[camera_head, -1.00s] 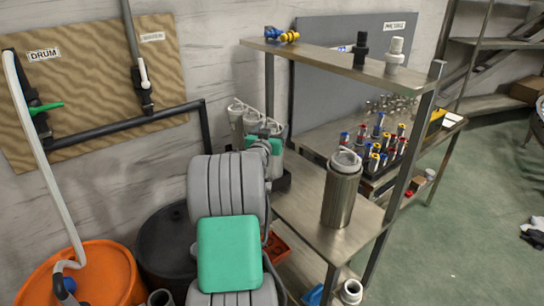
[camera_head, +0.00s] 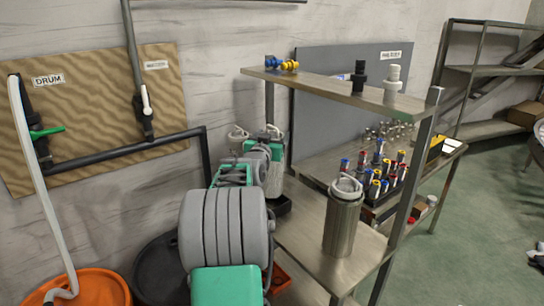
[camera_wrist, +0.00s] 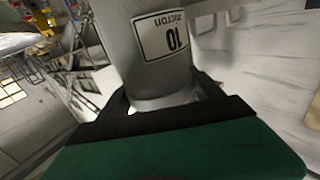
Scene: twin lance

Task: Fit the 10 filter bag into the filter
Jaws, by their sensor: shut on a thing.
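The 10 filter bag (camera_wrist: 155,75) is pale, with a "10 micron" label that reads upside down in the wrist view. My gripper (camera_wrist: 164,100) has its black fingers on either side of the bag's narrow end and is shut on it. In the head view, a pale bag body (camera_head: 274,180) hangs beside my green and grey arm, at the left end of the bench; my fingers are mostly hidden there. The filter (camera_head: 341,225) is an upright steel cylinder on the bench to the right, with a pale ring and a wire handle at its mouth. My gripper is apart from it.
An upper shelf (camera_head: 330,83) with fittings overhangs the bench, and a post (camera_head: 408,190) stands right of the filter. Several coloured fittings (camera_head: 375,178) fill a rack behind. An orange drum (camera_head: 95,290) stands lower left.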

